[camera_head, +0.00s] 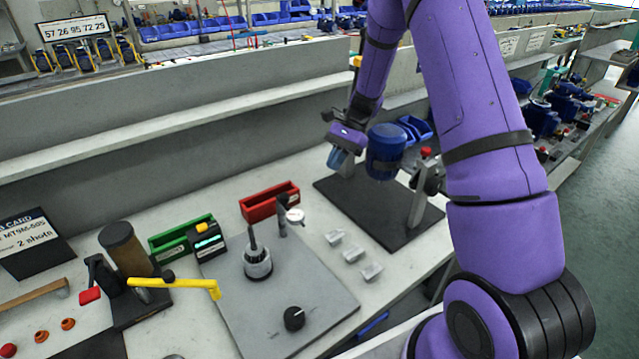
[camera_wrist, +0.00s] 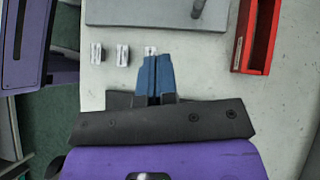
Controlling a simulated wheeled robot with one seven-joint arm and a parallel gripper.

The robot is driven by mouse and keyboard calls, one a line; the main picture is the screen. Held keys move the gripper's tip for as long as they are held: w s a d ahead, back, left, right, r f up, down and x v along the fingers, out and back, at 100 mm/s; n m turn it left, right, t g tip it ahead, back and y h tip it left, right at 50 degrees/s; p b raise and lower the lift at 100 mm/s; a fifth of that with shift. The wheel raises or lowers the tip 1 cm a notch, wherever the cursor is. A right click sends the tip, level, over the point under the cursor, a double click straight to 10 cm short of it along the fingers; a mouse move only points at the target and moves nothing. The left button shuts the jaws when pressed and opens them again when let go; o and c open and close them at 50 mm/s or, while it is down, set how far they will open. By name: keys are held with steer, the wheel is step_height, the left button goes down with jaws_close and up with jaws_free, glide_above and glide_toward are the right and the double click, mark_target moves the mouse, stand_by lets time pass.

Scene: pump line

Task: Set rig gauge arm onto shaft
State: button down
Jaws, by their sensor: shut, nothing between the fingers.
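The rig is a grey plate (camera_head: 235,315) on the bench. My gripper (camera_head: 338,162) is up and to the right of the rig, away from the gauge. Its blue fingers are shut and empty. In the wrist view my gripper (camera_wrist: 154,75) points toward the rig plate (camera_wrist: 150,12), with part of a grey post (camera_wrist: 198,8) at the top.
Small pale blocks (camera_head: 353,255) lie right of the plate. A red bin (camera_head: 268,203) and green bin (camera_head: 170,245) stand behind it. A blue pump (camera_head: 386,152) on a black stand is close to my gripper. A yellow lever (camera_head: 180,283) reaches the plate's left edge.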

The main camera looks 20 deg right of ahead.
steer(key=s+a+r+x, duration=0.1)
steer(key=a+r+x, duration=0.1)
steer(key=x, duration=1)
